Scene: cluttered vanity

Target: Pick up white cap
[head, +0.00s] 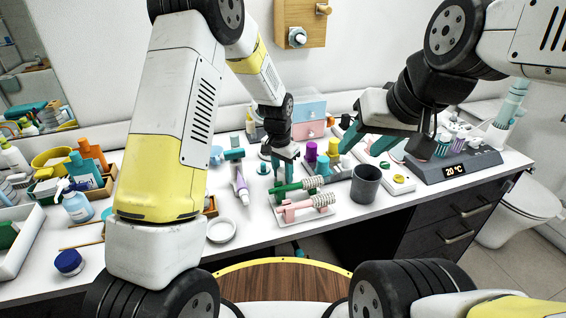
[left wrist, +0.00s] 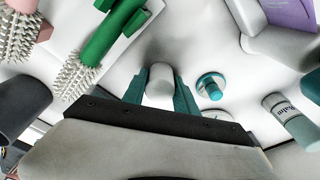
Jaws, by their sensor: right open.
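The white cap (left wrist: 160,82) is a small plain cylinder in the left wrist view, between the two teal fingers of my left gripper (left wrist: 161,86). The fingers lie close along both sides of it; I cannot tell whether they press on it. In the head view my left gripper (head: 285,168) points down at the vanity top behind the brushes, and the cap is hidden there. My right gripper (head: 381,147) is open, with its teal fingers spread above the right side of the vanity, far from the cap.
A green brush (head: 296,187) and a pink brush (head: 306,204) lie just in front of my left gripper. A dark grey cup (head: 365,184) stands to their right.

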